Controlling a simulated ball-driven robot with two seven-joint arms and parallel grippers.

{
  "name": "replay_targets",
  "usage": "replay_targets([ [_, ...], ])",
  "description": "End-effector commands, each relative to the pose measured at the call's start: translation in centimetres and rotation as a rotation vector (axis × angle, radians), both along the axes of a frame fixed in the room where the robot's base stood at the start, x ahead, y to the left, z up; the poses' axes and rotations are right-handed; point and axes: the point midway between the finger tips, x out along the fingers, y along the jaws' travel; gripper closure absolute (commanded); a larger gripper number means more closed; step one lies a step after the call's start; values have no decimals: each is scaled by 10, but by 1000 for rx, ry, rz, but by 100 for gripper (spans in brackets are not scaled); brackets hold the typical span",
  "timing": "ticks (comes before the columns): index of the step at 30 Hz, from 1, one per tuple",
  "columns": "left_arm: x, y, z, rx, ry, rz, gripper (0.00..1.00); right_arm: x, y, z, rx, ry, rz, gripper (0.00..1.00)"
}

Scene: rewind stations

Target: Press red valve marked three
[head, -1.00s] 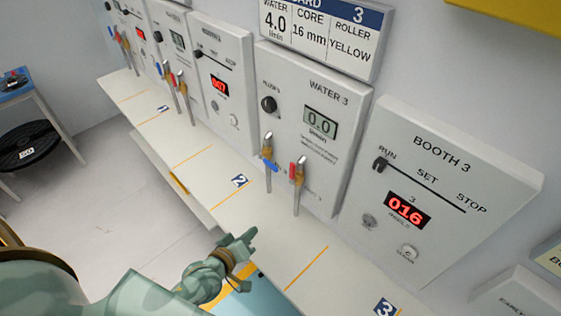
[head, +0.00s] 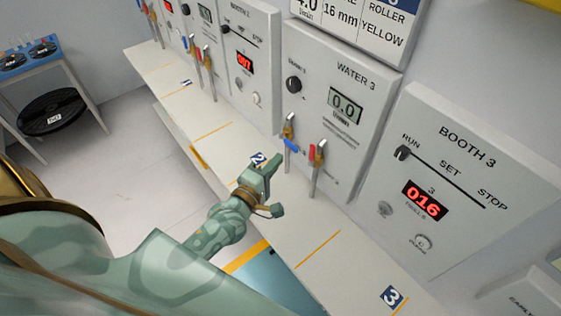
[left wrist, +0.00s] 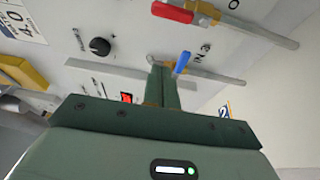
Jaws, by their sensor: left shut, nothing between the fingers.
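The WATER 3 panel (head: 325,122) carries two taps. The tap with the red handle, the red valve (head: 312,153), is on the right, and the tap with the blue handle (head: 291,145) is on the left. In the left wrist view the red handle (left wrist: 173,12) is at the top and the blue handle (left wrist: 182,63) is just beyond the fingers. My left gripper (head: 271,163) is shut and empty. It is above the bench, below and left of the taps in the head view, apart from the red valve. My right gripper is out of view.
The BOOTH 3 panel (head: 450,180) stands to the right, showing 016. The WATER 3 display (head: 345,105) reads 0.0. Other panels with similar taps run along the wall to the left. The narrow bench (head: 345,265) below is mostly clear.

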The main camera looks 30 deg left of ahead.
Motion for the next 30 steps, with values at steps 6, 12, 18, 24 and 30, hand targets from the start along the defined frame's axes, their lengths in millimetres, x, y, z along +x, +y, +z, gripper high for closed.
replay_targets([
  [6,48,-3,1,1,-3,0,100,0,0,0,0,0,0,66],
  [12,77,-12,0,-4,3,-1,100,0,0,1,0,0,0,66],
  [18,66,-34,1,0,2,0,100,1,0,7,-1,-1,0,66],
  [24,63,-41,0,2,2,0,100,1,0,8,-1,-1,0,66],
  [30,63,-41,0,2,1,0,100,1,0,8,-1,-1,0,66],
])
